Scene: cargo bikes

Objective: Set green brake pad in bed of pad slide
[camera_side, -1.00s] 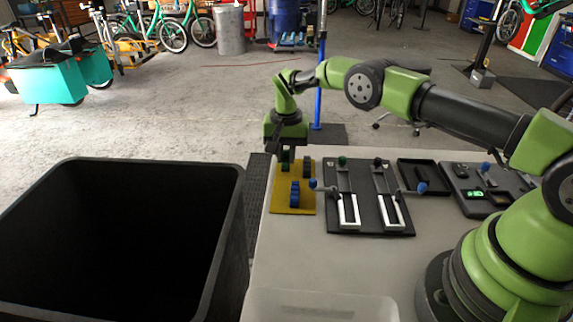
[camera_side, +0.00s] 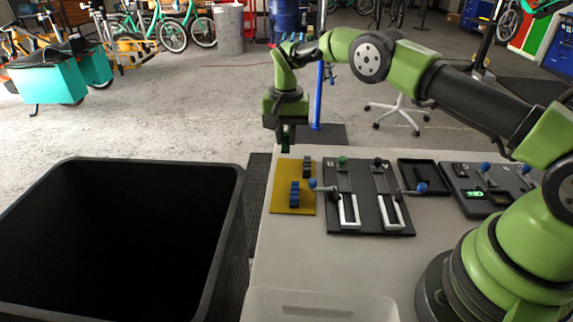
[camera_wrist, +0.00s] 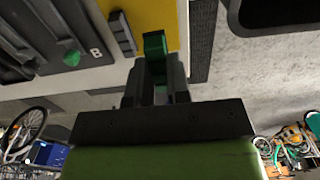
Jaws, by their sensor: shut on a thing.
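My gripper (camera_side: 285,138) is shut on the green brake pad (camera_wrist: 155,45) and holds it raised near the far edge of the yellow mat (camera_side: 280,202). The green pad is mostly hidden between the fingers in the side view; the wrist view shows its end past the fingertips (camera_wrist: 160,72). The pad slide, a black board (camera_side: 367,218) with two pale U-shaped frames and blue-tipped handles, lies to the right of the mat.
A black tray (camera_side: 423,172) and a dark device with a green display (camera_side: 474,193) lie right of the slide. A large black bin (camera_side: 222,238) stands left of the table. The table front is mostly clear.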

